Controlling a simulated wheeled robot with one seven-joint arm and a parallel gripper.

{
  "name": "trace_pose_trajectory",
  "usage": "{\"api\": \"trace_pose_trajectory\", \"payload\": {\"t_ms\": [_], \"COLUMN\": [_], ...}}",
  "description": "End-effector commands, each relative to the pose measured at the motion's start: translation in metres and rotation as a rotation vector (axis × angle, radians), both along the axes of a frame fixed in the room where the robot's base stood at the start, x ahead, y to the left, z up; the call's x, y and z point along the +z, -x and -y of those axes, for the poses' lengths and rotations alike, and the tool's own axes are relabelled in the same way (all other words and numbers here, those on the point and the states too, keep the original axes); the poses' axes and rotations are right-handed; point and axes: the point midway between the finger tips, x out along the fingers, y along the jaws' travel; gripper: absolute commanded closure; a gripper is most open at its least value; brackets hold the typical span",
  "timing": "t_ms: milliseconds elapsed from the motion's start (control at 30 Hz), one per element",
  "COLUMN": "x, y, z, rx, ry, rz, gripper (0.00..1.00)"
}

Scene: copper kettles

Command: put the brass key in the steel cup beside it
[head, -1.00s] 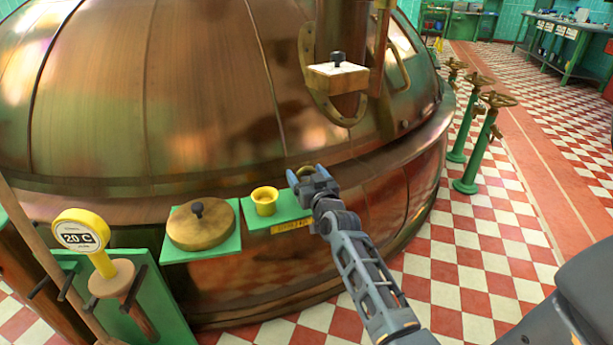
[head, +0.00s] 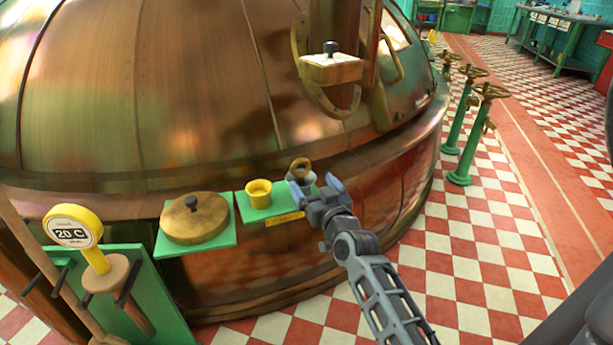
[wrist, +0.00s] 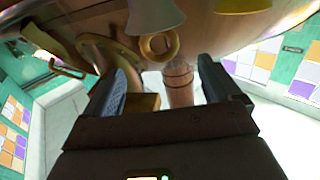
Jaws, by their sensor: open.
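The steel cup (head: 304,177) stands at the right end of the green shelf, partly hidden behind my gripper. It also shows pale at the top of the wrist view (wrist: 156,16), which looks upside down. The brass key's ring (head: 300,166) shows above the cup's rim, and at the rim in the wrist view (wrist: 160,45). The key's shaft is hidden; it appears to be inside the cup. My gripper (head: 314,184) is open and empty, in front of the cup. In the wrist view the ring is beyond the fingers (wrist: 163,75), apart from them.
A yellow cup (head: 259,193) stands left of the steel cup on the green shelf (head: 283,207). The copper kettle (head: 150,110) rises close behind. A box with a black knob (head: 331,68) juts out above.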

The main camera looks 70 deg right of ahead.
Motion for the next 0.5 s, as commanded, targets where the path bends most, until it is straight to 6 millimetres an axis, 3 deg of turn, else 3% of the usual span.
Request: {"api": "trace_pose_trajectory", "payload": {"t_ms": [200,500], "x": [0.001,-0.002], "y": [0.016,0.020], "z": [-0.017,-0.029], "rx": [0.000,0.012], "ry": [0.001,-0.002], "rz": [0.000,-0.005], "gripper": [0.10,0.10]}}
